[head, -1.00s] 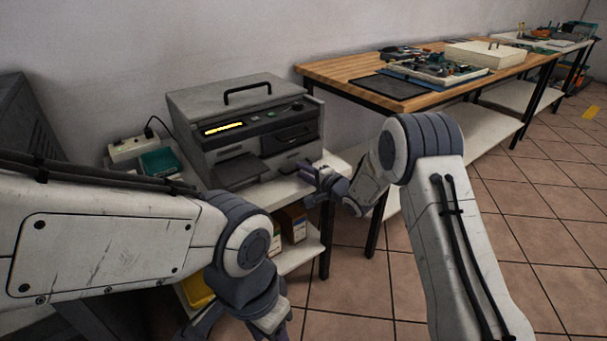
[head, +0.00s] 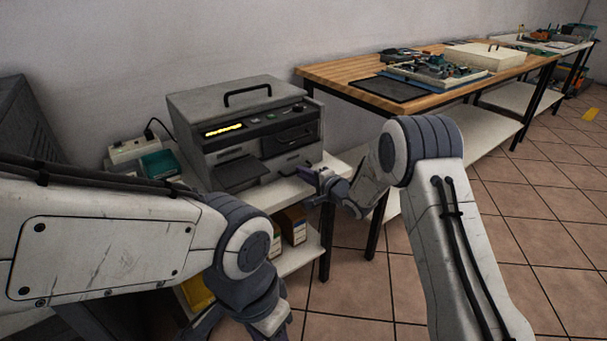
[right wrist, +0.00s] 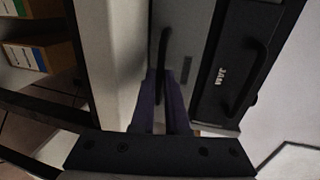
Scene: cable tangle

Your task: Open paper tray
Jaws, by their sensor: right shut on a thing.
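The grey office machine (head: 250,130) stands on a white-topped bench in the head view, with a lit yellow display. The paper tray (head: 292,162) is its low grey front panel; in the right wrist view its grey face (right wrist: 187,35) carries a dark bar handle (right wrist: 162,55). My right gripper (head: 314,182) is at the machine's lower right front. In the right wrist view its fingers (right wrist: 160,100) are shut on the tray handle. My left gripper (head: 243,326) hangs low at the bottom of the head view, partly cut off, away from the machine.
A dark flap (head: 236,173) sticks out at the machine's left front. A power strip (head: 130,150) and a teal box (head: 158,164) are to its left. Boxes (head: 293,226) sit on the shelf below. A wooden table (head: 345,70) is at right; tiled floor lies in front.

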